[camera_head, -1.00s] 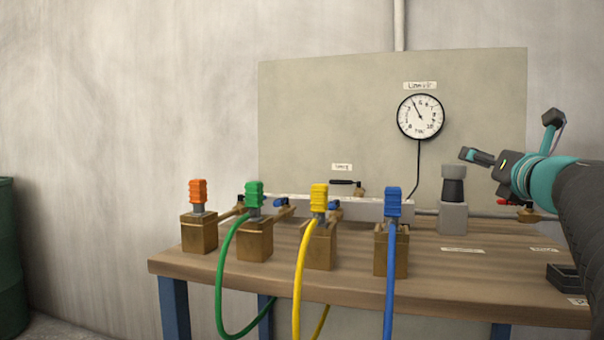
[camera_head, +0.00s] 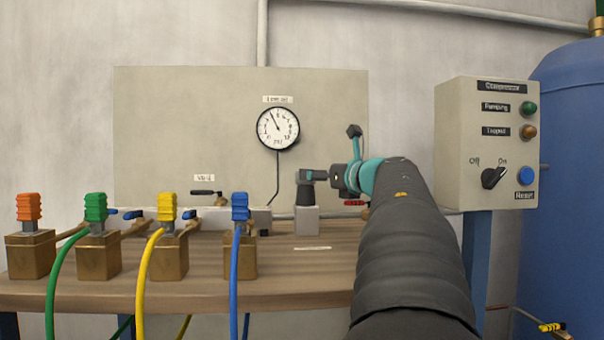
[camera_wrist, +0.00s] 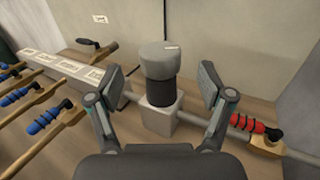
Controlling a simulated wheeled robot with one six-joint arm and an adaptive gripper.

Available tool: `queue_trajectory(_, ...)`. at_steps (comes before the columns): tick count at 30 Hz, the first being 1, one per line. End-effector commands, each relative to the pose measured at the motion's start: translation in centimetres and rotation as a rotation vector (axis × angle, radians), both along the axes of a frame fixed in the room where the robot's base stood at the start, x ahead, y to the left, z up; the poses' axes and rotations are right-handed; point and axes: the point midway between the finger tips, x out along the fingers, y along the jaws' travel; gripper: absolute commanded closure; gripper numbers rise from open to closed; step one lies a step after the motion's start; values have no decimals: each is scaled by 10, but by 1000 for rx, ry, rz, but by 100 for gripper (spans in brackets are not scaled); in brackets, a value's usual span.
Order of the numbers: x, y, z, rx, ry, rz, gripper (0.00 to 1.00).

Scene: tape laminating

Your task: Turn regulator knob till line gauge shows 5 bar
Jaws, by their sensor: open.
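The regulator is a grey block (camera_head: 306,222) with a dark body and a grey knob (camera_wrist: 165,58) on top. It stands at the back of the bench, below and right of the round line gauge (camera_head: 278,128). The gauge needle points up and slightly left; its numbers are too small to read surely. My gripper (camera_wrist: 158,76) is open. In the wrist view its fingers are apart, one on each side of the regulator, with a visible gap on both sides. In the head view my gripper (camera_head: 318,175) is level with the knob and partly covers it.
Brass blocks with orange, green, yellow and blue connectors stand along the bench (camera_head: 300,275) at left. A red-handled valve (camera_wrist: 262,128) is right of the regulator. The compressor panel (camera_head: 487,145) and a blue tank (camera_head: 572,190) stand at right.

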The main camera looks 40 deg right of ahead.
Motion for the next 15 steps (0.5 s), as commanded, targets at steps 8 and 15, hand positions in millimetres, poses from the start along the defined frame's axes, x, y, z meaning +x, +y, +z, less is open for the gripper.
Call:
queue_trajectory(8, 46, -3, 0, 0, 0, 1, 20)
queue_trajectory(15, 62, -4, 0, 0, 0, -1, 20)
